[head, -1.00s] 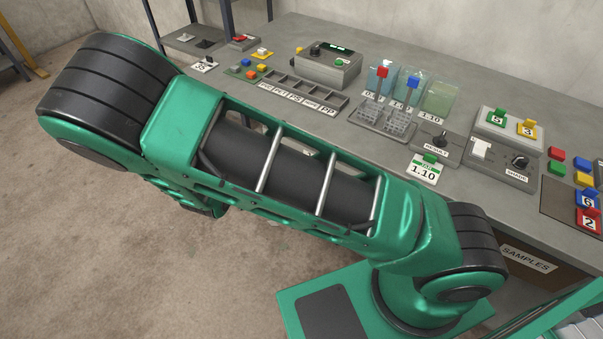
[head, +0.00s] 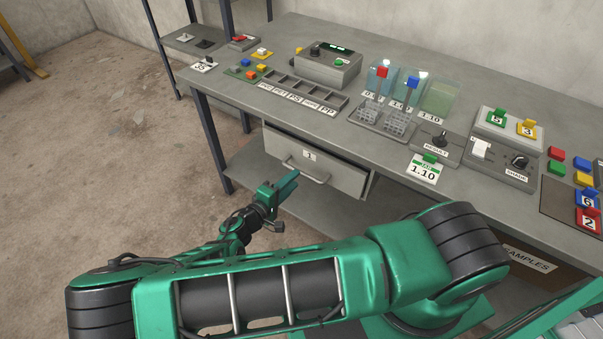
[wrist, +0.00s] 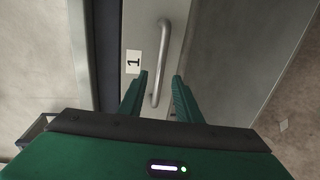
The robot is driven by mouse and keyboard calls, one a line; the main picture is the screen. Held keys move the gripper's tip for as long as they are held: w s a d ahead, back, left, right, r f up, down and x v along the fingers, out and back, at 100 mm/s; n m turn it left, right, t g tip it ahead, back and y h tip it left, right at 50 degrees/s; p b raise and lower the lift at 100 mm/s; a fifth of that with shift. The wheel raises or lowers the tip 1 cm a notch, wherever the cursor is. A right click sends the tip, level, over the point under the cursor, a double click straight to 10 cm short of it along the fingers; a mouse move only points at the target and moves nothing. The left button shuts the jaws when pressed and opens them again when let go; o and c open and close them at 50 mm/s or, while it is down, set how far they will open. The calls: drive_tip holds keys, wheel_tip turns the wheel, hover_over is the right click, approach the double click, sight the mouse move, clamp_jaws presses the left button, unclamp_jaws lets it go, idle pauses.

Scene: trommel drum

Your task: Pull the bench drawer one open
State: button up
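Drawer one (head: 340,176) is a grey drawer under the bench top, with a label "1" and a metal bar handle (head: 305,173). Its front looks shut or nearly so; I cannot tell exactly. My gripper (head: 288,184) is just in front of the drawer, close to the left part of the handle. In the wrist view my gripper (wrist: 160,77) is open, its two green fingers apart. The handle (wrist: 165,45) runs lengthwise and its lower part shows between the fingers. I cannot tell whether the fingertips reach around it.
The bench top (head: 240,108) above carries sorting bins, a control box (head: 328,68), beakers and switches. A bench leg (head: 208,140) stands left of the drawer, and a lower shelf (head: 243,165) runs beneath. A "SAMPLES" box (head: 528,258) is at right. The floor at left is clear.

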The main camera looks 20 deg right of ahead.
sight(302, 172)
drive_tip(key=x, duration=0.6)
clamp_jaws()
